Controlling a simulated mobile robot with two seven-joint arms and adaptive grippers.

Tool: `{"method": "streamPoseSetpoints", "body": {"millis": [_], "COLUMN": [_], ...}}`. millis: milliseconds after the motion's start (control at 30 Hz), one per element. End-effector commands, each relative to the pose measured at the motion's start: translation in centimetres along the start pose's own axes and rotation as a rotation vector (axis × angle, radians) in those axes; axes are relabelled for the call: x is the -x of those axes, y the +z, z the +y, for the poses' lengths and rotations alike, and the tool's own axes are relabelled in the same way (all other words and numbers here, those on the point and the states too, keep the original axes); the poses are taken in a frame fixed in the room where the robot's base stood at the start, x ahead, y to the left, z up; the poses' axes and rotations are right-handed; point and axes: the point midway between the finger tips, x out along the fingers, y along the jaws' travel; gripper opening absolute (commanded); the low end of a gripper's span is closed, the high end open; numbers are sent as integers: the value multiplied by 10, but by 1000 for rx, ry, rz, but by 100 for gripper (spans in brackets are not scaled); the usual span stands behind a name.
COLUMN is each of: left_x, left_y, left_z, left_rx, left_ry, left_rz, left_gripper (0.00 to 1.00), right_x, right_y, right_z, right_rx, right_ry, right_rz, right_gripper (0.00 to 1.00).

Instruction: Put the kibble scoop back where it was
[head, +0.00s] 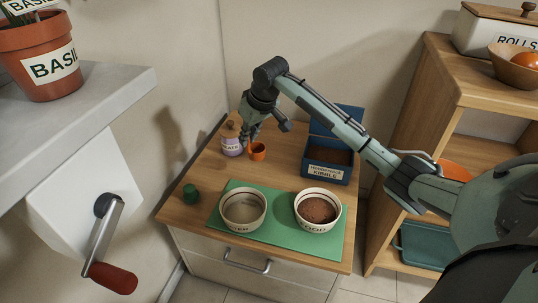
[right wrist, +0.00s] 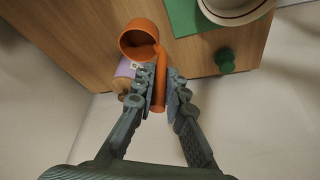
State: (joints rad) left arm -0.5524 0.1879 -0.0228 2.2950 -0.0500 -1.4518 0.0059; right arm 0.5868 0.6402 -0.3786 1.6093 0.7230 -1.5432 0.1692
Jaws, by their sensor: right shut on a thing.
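The orange kibble scoop (head: 258,152) is held at the back left of the wooden cabinet top (head: 185,215). In the right wrist view its round cup (right wrist: 138,40) points away from me, and its handle runs between my fingers. My right gripper (head: 251,135) is shut on that handle; its fingertips also show in the right wrist view (right wrist: 160,88). The blue kibble box (head: 328,172) stands open at the back right, with kibble inside. I cannot tell whether the scoop touches the top. My left gripper is not in view.
A lavender jar (head: 232,144) stands close beside the scoop. A green mat (head: 272,243) holds a water bowl (head: 240,222) and a kibble-filled bowl (head: 318,222). A small green object (head: 190,194) is at the left. A wooden shelf (head: 415,130) stands right.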

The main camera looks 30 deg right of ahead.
Motion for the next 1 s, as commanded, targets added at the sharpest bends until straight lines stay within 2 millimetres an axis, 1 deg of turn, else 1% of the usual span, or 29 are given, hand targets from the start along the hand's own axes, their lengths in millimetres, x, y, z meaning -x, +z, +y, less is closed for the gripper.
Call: {"method": "streamPoseSetpoints", "body": {"millis": [33,200,300,433,533,667,800,900,1000], "left_x": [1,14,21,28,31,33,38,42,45], "left_y": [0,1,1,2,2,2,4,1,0], "left_z": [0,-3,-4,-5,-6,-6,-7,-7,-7], "left_rx": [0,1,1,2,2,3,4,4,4], "left_ry": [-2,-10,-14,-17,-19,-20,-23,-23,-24], "left_rz": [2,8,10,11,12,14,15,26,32], "left_gripper": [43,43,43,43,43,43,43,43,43], "right_x": [-9,-33,-46,-58,-61,-69,-89,-98,-99], "right_y": [2,4,5,6,6,9,18,22,22], "right_z": [13,52,72,90,97,98,98,98,98], "right_rx": [-6,-7,-7,-5,-3,-3,-2,-2,-1], "right_ry": [3,3,1,1,1,0,1,1,2], "right_rz": [-3,-2,-1,0,1,0,-2,-1,2], "right_gripper": [0,0,0,0,0,0,0,0,0]}}
